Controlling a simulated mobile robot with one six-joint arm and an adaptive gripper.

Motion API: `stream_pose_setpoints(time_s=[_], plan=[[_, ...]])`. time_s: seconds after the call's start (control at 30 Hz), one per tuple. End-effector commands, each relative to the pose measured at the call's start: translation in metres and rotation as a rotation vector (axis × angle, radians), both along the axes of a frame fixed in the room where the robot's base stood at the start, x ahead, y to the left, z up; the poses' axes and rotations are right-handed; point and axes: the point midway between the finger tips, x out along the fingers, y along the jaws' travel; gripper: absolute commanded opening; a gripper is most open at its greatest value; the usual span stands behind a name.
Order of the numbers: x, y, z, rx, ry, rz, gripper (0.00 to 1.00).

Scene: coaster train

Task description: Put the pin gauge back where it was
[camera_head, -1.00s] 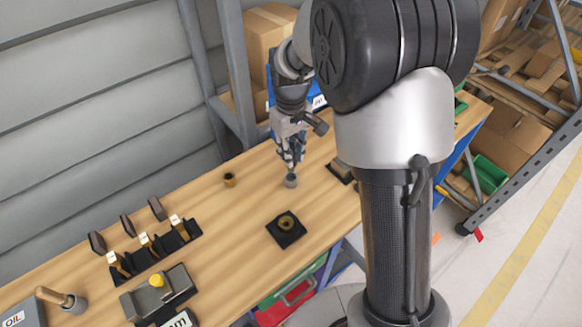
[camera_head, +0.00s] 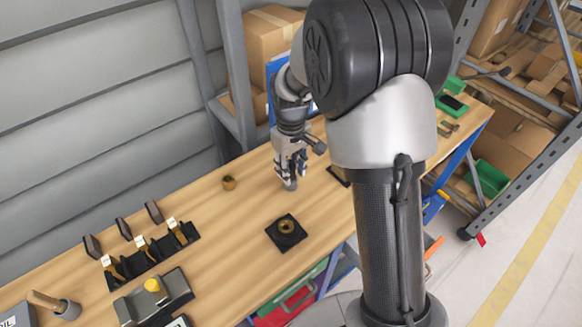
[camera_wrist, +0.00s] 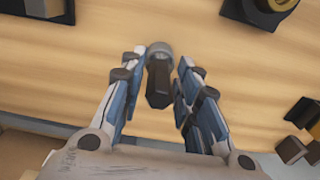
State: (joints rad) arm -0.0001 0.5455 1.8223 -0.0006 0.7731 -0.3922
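A small piece with a grey round end and a dark faceted grip, which looks like the pin gauge (camera_wrist: 158,82), lies between my fingers in the wrist view. In the head view its grey lower end (camera_head: 290,185) shows on the wooden bench under my gripper (camera_head: 291,170). In the wrist view my gripper (camera_wrist: 158,80) has one finger on each side of the piece, with a gap showing on both sides. A black square block with a brass ring (camera_head: 286,232) sits on the bench in front; its edge also shows in the wrist view (camera_wrist: 262,14).
A small brass cup (camera_head: 229,182) stands left of my gripper. A black rack with brushes (camera_head: 150,256) and a grey fixture with a yellow knob (camera_head: 153,297) are further left. A dark flat item (camera_head: 339,175) lies to the right. Bare wood surrounds the gripper.

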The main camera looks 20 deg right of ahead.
Motion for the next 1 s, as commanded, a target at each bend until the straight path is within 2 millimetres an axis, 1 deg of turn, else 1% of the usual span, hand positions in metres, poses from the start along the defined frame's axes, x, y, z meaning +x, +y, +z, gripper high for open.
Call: stream_pose_setpoints(time_s=[0.03, 0.07, 0.33, 0.47, 0.57, 0.8, 0.9, 1.0], plan=[[0.000, 0.000, 0.000, 0.000, 0.000, 0.000, 0.36], [0.000, 0.000, 0.000, 0.000, 0.000, 0.000, 0.38], [0.000, 0.000, 0.000, 0.000, 0.000, 0.000, 0.38], [0.000, 0.000, 0.007, 0.000, -0.002, 0.000, 0.38], [0.001, 0.000, 0.022, 0.000, -0.002, 0.000, 0.38], [0.001, 0.000, 0.076, 0.000, -0.003, 0.000, 0.38], [0.001, 0.000, 0.095, 0.000, -0.003, 0.000, 0.38], [0.000, 0.000, 0.109, 0.000, -0.002, 0.000, 0.38]])
